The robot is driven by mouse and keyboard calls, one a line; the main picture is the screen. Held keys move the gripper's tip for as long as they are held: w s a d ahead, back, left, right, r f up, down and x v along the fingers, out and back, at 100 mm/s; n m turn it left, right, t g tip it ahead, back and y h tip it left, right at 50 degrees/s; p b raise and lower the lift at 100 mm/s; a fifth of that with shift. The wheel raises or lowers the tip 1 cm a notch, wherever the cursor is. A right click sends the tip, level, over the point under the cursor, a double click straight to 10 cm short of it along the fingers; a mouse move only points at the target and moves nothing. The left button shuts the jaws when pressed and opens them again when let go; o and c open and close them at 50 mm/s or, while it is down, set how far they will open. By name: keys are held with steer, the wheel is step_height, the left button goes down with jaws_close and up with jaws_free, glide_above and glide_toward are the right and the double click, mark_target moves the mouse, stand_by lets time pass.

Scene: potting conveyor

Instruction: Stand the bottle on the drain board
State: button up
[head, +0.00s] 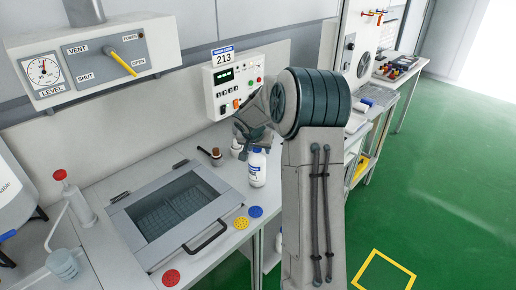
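A white bottle (257,171) with a blue-marked label is upright at the right front part of the counter, just left of my arm. My gripper (250,138) is directly above and beside its top, partly covered by my own wrist. The fingertips are too small and dark to tell whether they are open or shut on the bottle, and I cannot tell whether the bottle's base touches the counter. I cannot pick out the drain board for certain.
A lidded basin (170,207) with a window and front handle is set in the counter (112,262). Red, yellow and blue discs lie around it. A small brown bottle (216,158) stands behind, a red-topped wash bottle (74,200) at left. A control box (234,84) stands behind.

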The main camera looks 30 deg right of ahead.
steer(key=shift+r, duration=0.1)
steer(key=b+v, duration=0.1)
steer(key=v, duration=1.1)
steer(key=s+a+n+y, duration=0.1)
steer(key=s+a, duration=0.4)
steer(key=s, duration=0.5)
steer(key=s+a+f+n+g+y, duration=0.1)
steer(key=s+a+n, duration=0.3)
steer(key=s, duration=0.6)
steer(key=s+a+n+y, duration=0.2)
steer(key=s+a, duration=0.4)
steer(key=s, duration=0.4)
steer(key=shift+s+a+f+n, duration=0.15)
steer(key=shift+a+n, duration=0.1)
steer(key=shift+n, duration=0.45)
